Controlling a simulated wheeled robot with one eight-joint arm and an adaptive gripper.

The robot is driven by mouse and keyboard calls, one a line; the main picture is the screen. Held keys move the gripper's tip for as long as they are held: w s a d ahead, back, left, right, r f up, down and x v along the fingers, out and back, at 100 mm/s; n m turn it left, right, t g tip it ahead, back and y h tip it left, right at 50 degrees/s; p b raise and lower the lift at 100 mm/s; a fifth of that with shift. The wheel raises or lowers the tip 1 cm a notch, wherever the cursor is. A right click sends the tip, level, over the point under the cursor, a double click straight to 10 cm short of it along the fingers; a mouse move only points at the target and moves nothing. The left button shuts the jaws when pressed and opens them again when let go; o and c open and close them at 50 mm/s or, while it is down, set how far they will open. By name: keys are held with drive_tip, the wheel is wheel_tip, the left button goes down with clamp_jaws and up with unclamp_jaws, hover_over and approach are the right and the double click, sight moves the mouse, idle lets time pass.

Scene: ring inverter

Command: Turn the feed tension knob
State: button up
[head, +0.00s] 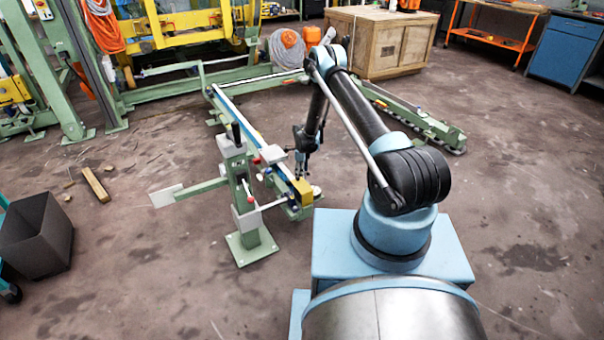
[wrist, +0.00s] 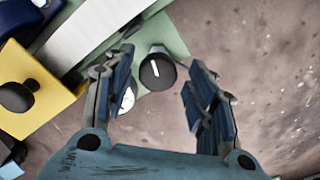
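A round black knob (wrist: 158,71) with a white pointer line shows in the wrist view, on a pale green plate (wrist: 172,38). It lies between and beyond the fingertips of my gripper (wrist: 163,68). The gripper is open, with one blue-grey finger on each side and nothing held. Whether a finger touches the knob I cannot tell. A white dial (wrist: 127,99) is partly hidden behind the left finger. In the head view my gripper (head: 303,176) points down beside the yellow block (head: 301,192) on the green machine. The knob cannot be made out there.
In the wrist view a yellow block (wrist: 30,85) with a black knob stands at the left. In the head view a green post (head: 240,195) stands left of my gripper. A wooden crate (head: 385,42) stands behind.

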idle(0.3)
wheel_tip(320, 180, up, 12)
idle(0.7)
